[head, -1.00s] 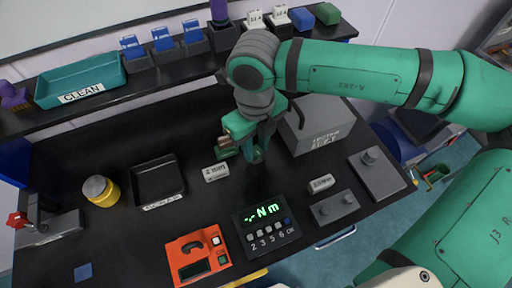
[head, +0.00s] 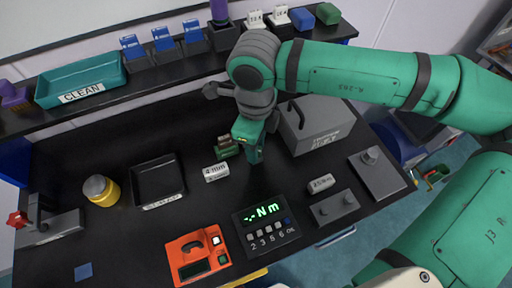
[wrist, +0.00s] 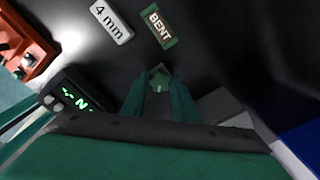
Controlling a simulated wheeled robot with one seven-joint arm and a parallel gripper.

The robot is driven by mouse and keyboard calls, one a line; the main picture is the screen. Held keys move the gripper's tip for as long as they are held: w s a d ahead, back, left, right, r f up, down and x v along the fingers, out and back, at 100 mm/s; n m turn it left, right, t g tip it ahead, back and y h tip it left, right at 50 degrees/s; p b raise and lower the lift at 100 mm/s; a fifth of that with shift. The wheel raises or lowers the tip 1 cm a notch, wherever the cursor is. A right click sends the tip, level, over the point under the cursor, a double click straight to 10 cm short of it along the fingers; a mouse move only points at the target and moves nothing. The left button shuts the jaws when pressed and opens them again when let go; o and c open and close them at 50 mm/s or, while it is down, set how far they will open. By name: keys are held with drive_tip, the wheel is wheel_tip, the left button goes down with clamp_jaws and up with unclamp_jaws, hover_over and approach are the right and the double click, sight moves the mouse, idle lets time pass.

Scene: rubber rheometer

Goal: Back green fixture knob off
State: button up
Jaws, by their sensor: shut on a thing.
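The green fixture knob (wrist: 159,79) has a star shape and shows between my fingertips in the wrist view. My gripper (wrist: 159,88) is shut on it, a finger on either side. In the head view my gripper (head: 253,157) points down at the middle of the black bench, and it hides the knob and whatever lies below it. A small green block (head: 226,148) stands just left of the gripper.
A "4 mm" block (head: 215,172) lies left of the gripper. A grey lidded box (head: 318,128) stands close at right. The N m display (head: 266,222) and orange device (head: 198,256) are in front. A black tray (head: 158,180) is at left.

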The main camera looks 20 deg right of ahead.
idle(0.3)
drive_tip(key=n, duration=0.4)
drive_tip(key=shift+n, duration=0.3)
drive_tip(key=n, duration=0.4)
drive_tip(key=shift+n, duration=0.3)
drive_tip(key=o, duration=0.9)
